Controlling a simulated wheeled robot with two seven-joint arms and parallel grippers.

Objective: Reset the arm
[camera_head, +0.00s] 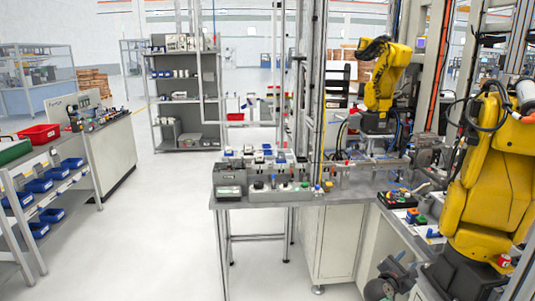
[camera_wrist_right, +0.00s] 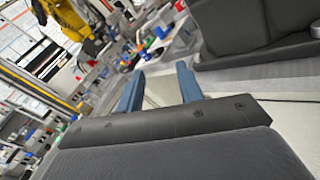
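My right gripper shows in the right wrist view (camera_wrist_right: 158,72) with its two blue fingers apart and nothing between them. In the head view, a dark grey part of my right arm (camera_head: 391,277) shows at the bottom, in front of the workbench's cabinets. Its fingertips are hard to make out there. My left arm and left gripper are not in the head view.
A grey workbench (camera_head: 335,196) with button boxes (camera_head: 397,199) stands ahead. Two yellow robot arms (camera_head: 495,180) (camera_head: 385,75) stand at the right. A shelf rack with blue bins (camera_head: 38,185) is at the left. The floor (camera_head: 165,215) between is clear.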

